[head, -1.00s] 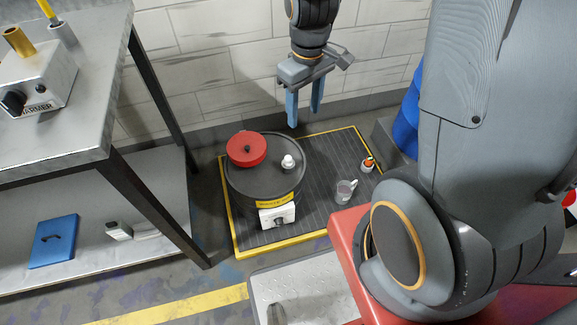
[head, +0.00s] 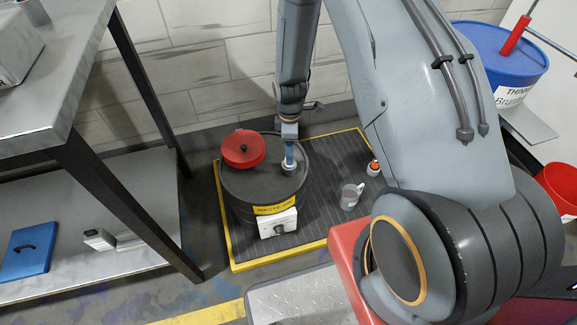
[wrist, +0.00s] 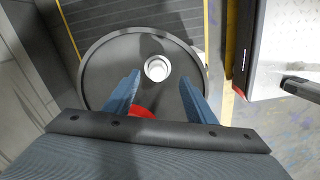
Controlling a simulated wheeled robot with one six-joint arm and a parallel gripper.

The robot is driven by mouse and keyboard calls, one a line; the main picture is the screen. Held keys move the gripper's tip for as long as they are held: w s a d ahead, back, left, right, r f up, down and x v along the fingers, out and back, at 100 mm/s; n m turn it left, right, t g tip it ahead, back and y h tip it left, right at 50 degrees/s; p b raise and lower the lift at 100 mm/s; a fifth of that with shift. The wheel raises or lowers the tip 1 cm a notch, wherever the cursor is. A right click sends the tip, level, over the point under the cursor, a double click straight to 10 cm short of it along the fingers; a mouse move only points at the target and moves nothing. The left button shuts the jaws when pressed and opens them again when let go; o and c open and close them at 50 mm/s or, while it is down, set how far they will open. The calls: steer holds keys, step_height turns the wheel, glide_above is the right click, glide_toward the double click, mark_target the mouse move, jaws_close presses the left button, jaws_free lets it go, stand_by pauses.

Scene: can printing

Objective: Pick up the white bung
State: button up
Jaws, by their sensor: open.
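The white bung (head: 287,168) sits on the black top of the waste drum (head: 252,187), right of the red lid. In the wrist view the bung (wrist: 157,69) shows as a round white piece, just ahead of and between the fingertips. My gripper (head: 289,160) points down close over the bung, and its blue fingers partly hide it in the head view. In the wrist view my gripper (wrist: 158,80) is open, with one finger on each side and nothing held. I cannot tell whether the fingertips reach down beside the bung.
The red lid (head: 243,149) lies on the drum's left side. The drum stands on a yellow-edged mat (head: 321,180). A clear mug (head: 350,197) and a small orange-topped bottle (head: 373,168) stand to the right. A metal bench (head: 105,105) is at left.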

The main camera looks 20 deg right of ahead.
steer(key=f, duration=0.5)
steer(key=shift+w+d+f+b, duration=0.1)
steer(key=shift+w+f+b, duration=0.1)
steer(key=shift+b, duration=0.1)
steer(key=c, duration=1.1)
